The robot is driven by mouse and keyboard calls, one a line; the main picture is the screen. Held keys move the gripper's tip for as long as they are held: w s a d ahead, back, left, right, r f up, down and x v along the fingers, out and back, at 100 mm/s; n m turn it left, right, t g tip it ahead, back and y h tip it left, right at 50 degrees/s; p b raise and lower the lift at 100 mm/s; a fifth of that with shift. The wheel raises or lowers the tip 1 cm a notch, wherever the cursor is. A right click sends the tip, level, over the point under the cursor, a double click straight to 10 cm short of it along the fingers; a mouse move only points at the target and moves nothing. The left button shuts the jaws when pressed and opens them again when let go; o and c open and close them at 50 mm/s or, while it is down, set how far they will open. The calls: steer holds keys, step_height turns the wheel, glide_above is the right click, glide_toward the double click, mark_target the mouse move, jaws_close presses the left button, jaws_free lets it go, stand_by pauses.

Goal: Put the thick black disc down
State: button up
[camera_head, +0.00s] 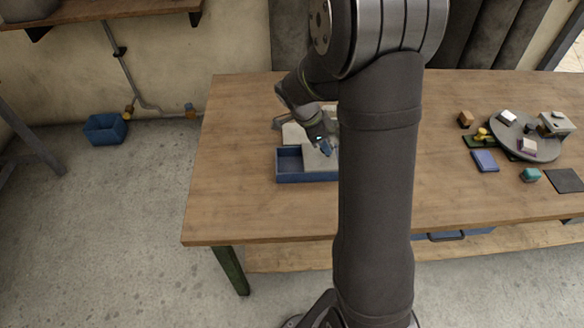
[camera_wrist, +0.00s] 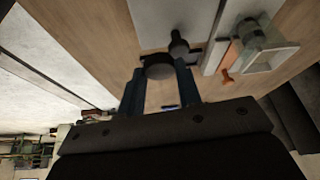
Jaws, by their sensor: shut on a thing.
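The thick black disc (camera_wrist: 158,69) shows in the wrist view between the fingertips of my gripper (camera_wrist: 160,82). My gripper is shut on it, one finger on each side. In the head view my gripper (camera_head: 326,148) points down over a blue tray (camera_head: 306,178) on the table. The disc cannot be made out there, and my arm hides the tray's right end. I cannot tell whether the disc touches anything below.
A small dark knob-like piece (camera_wrist: 179,46) is close beyond the disc, near a pale flat panel (camera_wrist: 160,20). A white square frame (camera_wrist: 272,58) and an orange piece (camera_wrist: 229,76) lie right. A grey round turntable (camera_head: 543,146) with small items stands on the table's right. The table's left is clear.

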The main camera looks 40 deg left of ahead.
steer(key=shift+s+d+f+m, duration=0.2)
steer(key=shift+s+d+m, duration=0.1)
steer(key=shift+s+a+f, duration=0.2)
steer(key=shift+f, duration=0.05)
glide_above(290, 168)
steer(key=s, duration=0.1)
steer(key=f, duration=0.4)
steer(key=a+f, duration=0.1)
steer(key=f, duration=0.1)
steer(key=shift+s+f, duration=0.15)
steer(key=shift+f, duration=2.1)
steer(key=shift+f, duration=0.15)
steer(key=o, duration=0.9)
steer(key=shift+o, duration=0.2)
steer(key=v, duration=1.2)
